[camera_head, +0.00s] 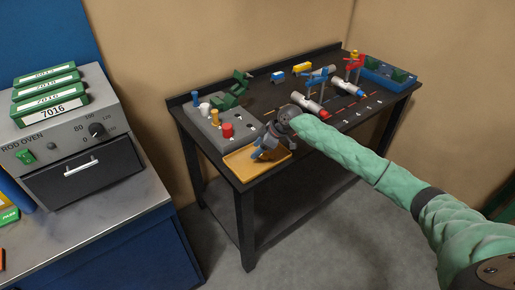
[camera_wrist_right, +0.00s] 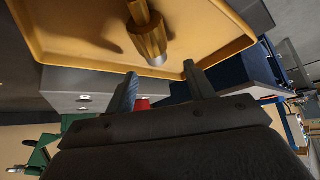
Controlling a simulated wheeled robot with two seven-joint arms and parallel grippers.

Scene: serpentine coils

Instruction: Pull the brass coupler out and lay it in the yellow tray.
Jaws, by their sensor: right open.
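The brass coupler (camera_wrist_right: 150,40) shows in the right wrist view over the yellow tray (camera_wrist_right: 80,30), with a dark shadow beside it. It has a thin stem and a thicker ribbed end, and appears to rest in the tray. The tray (camera_head: 242,171) also shows in the head view at the table's near left corner. My right gripper (camera_head: 258,155) is above the tray and hides part of it, and the coupler cannot be made out there. In the wrist view its two fingers (camera_wrist_right: 163,82) are apart with nothing between them, and the coupler is beyond their tips. My left gripper is not in view.
A grey block (camera_head: 238,119) with a red cylinder (camera_head: 227,130) and several pegs stands just behind the tray. Green (camera_head: 230,98), blue and red fixtures and two white tubes stand farther along the dark table. A rod oven (camera_head: 75,150) stands on the left bench.

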